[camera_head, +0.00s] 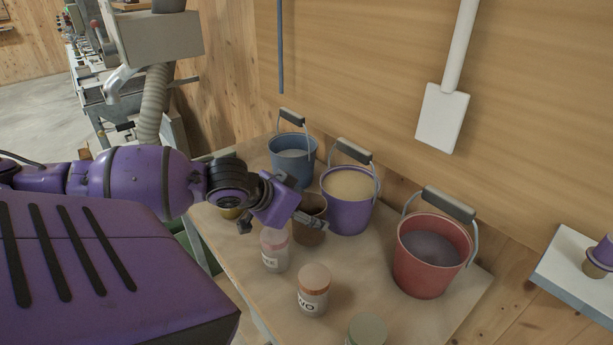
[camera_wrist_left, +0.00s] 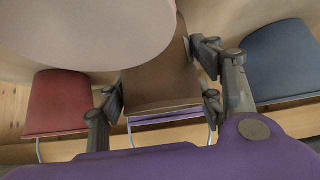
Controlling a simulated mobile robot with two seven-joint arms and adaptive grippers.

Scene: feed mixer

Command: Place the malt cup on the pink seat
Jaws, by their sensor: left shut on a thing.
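My left gripper (camera_head: 304,224) is shut on a brown cup (camera_head: 312,232), which I take for the malt cup; no label on it shows. The cup looks upright, in front of the purple bucket. In the left wrist view the brown cup (camera_wrist_left: 160,80) fills the space between the fingers (camera_wrist_left: 165,90). Whether its base touches the table is hidden. I cannot make out a pink seat for certain. A jar with a pink lid (camera_head: 274,238) stands just in front of the gripper.
Blue (camera_head: 292,157), purple (camera_head: 348,205) and red (camera_head: 431,262) buckets with raised handles line the back of the table. A jar with an orange-brown lid (camera_head: 313,280) and a green-lidded jar (camera_head: 367,332) stand at the front. A pale shelf (camera_head: 570,278) is at right.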

